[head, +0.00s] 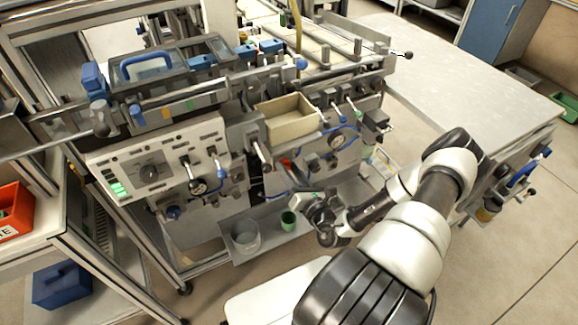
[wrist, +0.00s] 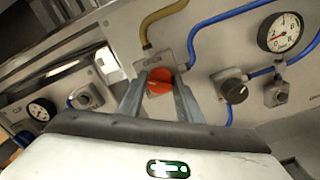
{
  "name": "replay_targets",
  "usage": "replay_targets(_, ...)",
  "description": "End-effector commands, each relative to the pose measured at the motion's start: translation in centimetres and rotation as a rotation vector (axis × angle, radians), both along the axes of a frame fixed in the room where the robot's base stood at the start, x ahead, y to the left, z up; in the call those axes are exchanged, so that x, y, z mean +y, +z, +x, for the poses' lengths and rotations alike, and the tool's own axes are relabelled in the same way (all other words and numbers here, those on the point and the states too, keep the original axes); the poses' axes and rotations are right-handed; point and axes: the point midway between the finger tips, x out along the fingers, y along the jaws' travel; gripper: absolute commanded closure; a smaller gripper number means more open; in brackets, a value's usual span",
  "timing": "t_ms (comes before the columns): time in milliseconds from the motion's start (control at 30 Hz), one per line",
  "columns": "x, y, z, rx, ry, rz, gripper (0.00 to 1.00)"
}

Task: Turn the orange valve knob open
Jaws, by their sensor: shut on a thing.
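The orange valve knob (wrist: 160,80) sits on a grey plate on the pale panel, near the middle of the wrist view. My gripper (wrist: 158,92) has one finger on each side of it and is shut on the knob. The fingers hide part of the knob's sides. A yellow-brown hose rises from the plate above the knob. In the head view my gripper (head: 308,203) is low at the front of the machine. I cannot make out its contact with the knob there.
In the wrist view a black knob (wrist: 233,90), a gauge (wrist: 283,33) and a blue hose (wrist: 192,48) lie to the right. Another gauge (wrist: 42,110) is at left. In the head view a grey cup (head: 245,236) and a green cup (head: 288,220) stand on the lower shelf.

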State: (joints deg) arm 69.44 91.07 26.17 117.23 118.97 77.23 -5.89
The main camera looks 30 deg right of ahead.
Motion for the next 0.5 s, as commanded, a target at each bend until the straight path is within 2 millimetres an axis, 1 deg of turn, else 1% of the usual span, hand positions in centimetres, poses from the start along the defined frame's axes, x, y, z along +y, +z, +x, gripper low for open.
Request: replay_targets(500,-0.11,-0.11,-0.06,0.018,-0.001,0.487,0.9)
